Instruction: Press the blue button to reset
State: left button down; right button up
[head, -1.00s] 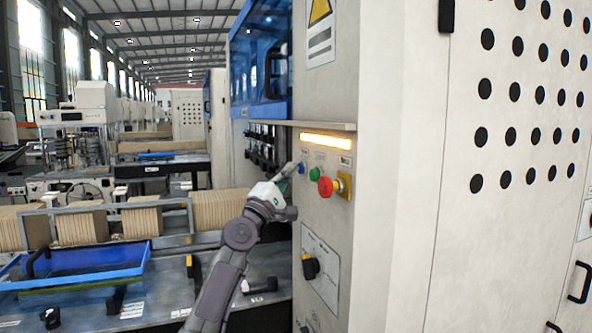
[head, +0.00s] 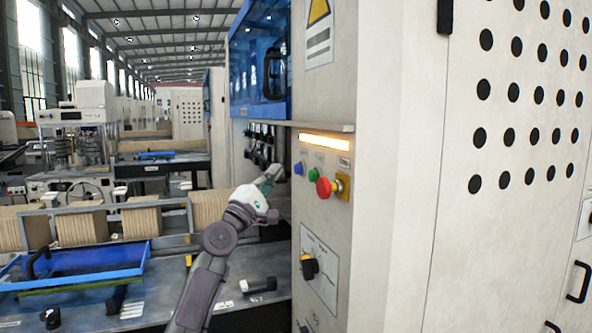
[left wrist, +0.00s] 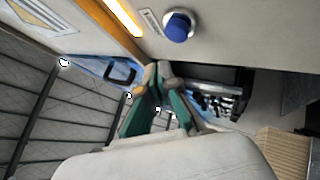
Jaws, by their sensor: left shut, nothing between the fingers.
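The blue button (head: 298,168) is at the left end of a row on the cream cabinet's control panel, below a lit amber strip. It also shows in the left wrist view as a round blue cap (left wrist: 179,26) at the top middle. My left gripper (head: 274,172) is shut and empty, a little to the left of the button in the head view. In the left wrist view its closed fingertips (left wrist: 157,70) are below the button, with a gap between them. My right gripper is not in view.
A green button (head: 315,174) and a red mushroom button (head: 325,187) on a yellow base sit right of the blue one. A ledge (head: 305,125) juts out above. A black rotary knob (head: 309,267) is lower on the cabinet. A blue tray (head: 75,265) lies at left.

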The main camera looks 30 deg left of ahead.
pick_arm(q)
jog(key=shift+s+a, duration=0.9)
jog(key=shift+s, duration=0.2)
